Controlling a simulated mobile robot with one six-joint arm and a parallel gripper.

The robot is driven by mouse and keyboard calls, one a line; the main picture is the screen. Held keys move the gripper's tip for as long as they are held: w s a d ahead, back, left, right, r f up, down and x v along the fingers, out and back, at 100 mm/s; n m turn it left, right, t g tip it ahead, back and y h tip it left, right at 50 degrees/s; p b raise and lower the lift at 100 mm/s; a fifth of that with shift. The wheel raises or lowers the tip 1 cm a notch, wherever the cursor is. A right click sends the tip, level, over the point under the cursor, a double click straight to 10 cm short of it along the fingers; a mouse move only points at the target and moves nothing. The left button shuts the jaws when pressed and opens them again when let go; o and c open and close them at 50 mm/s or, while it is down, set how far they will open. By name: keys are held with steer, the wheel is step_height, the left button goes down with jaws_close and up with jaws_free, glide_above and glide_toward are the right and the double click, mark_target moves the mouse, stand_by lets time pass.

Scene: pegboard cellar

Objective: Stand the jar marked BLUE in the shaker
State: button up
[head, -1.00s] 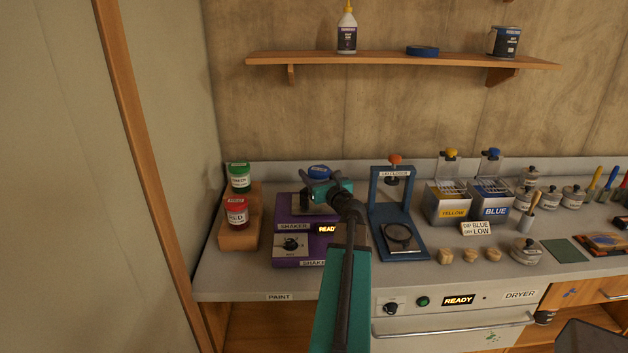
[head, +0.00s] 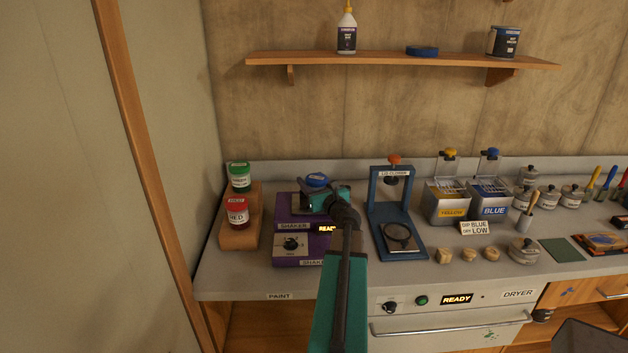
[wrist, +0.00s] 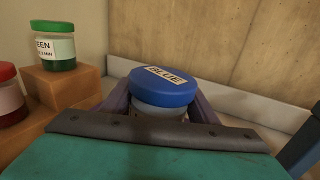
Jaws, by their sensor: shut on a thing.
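The jar marked BLUE (wrist: 163,88) has a blue lid with a BLUE label and stands upright in the wrist view. My gripper (wrist: 158,112) is shut on it, though the gripper's body hides the jar's lower part. In the head view the blue lid (head: 317,180) shows just behind my gripper (head: 318,200). The jar is at the purple shaker (head: 284,213), over its upper part. The shaker has a dial and a lit READY sign, partly covered by my arm. I cannot tell whether the jar's base touches the shaker.
A green jar (head: 239,177) and a red jar (head: 237,213) stand on a stepped wooden block (head: 240,236) to the left. A blue lid closer (head: 387,212) stands close on the right. Yellow and blue dip tins stand beyond it.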

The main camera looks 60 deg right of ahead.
steer(key=shift+f, duration=0.15)
steer(key=o, duration=1.3)
steer(key=shift+r, duration=0.2)
steer(key=shift+b+v, duration=1.35)
steer(key=shift+v, duration=3.35)
steer(key=shift+r+p, duration=0.15)
steer(key=shift+p, duration=0.4)
steer(key=shift+s+a+p, duration=0.1)
steer(key=shift+s+p, duration=0.05)
steer(key=shift+p, duration=0.4)
steer(key=shift+s+p, duration=0.1)
steer(key=shift+p, duration=0.2)
steer(key=shift+s+a+p, duration=0.25)
steer(key=shift+s+p, duration=0.2)
steer(key=shift+p, duration=0.7)
